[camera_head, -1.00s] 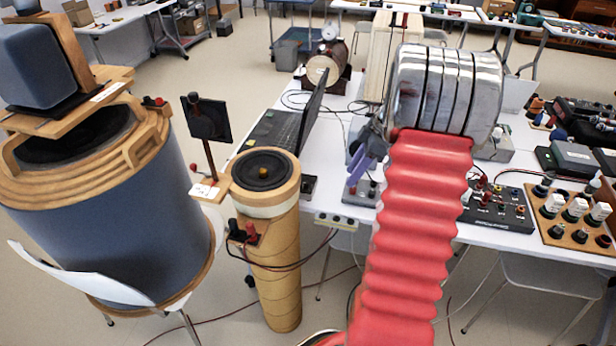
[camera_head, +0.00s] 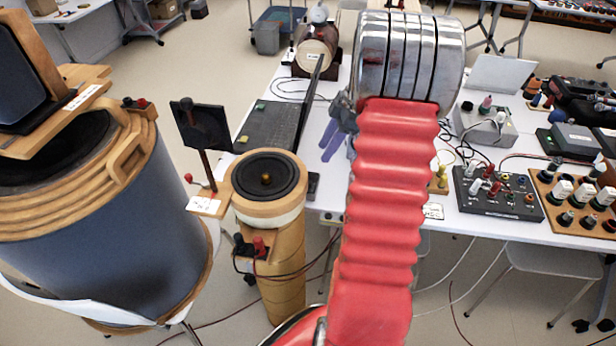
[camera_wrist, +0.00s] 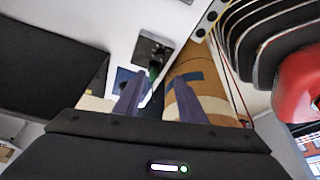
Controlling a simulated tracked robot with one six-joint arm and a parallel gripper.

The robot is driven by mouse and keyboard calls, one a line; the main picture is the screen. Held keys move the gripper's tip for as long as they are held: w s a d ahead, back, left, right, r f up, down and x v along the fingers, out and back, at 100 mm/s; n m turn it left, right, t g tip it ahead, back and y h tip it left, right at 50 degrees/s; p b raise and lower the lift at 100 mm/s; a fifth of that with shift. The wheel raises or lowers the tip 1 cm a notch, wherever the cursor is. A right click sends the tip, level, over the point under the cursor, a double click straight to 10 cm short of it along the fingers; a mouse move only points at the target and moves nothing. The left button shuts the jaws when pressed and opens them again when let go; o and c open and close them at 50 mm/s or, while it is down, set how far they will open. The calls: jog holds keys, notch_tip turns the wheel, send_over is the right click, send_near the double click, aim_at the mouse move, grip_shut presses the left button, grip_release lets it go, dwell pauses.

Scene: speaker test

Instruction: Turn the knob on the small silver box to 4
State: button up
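A small grey, silver-looking box (camera_head: 487,126) with knobs or plugs on top stands on the white table, right of my arm in the head view. I cannot read a dial or number on it. My gripper (camera_head: 330,140) is left of my red-sleeved arm, above the table by the laptop and well left of that box. In the wrist view my gripper (camera_wrist: 157,88) shows two purple fingers apart with no object clearly held. Beyond them a small dark panel (camera_wrist: 153,50) with a green part lies on a white surface. I cannot tell what it belongs to.
A laptop (camera_head: 272,126) stands open near the gripper. A tall tube speaker (camera_head: 268,176) and a large blue drum speaker (camera_head: 95,215) stand at left. A black connector box (camera_head: 497,190) and a wooden plug board (camera_head: 575,202) lie at right. My arm hides part of the table.

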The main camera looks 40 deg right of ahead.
aim_at(310, 182)
jog(key=shift+s+d, duration=0.15)
jog(key=shift+d, duration=0.05)
jog(key=x, duration=1.3)
jog(key=shift+f, duration=0.35)
jog(key=shift+c, duration=0.5)
grip_shut()
jog(key=shift+a, duration=0.3)
jog(key=shift+d, duration=0.1)
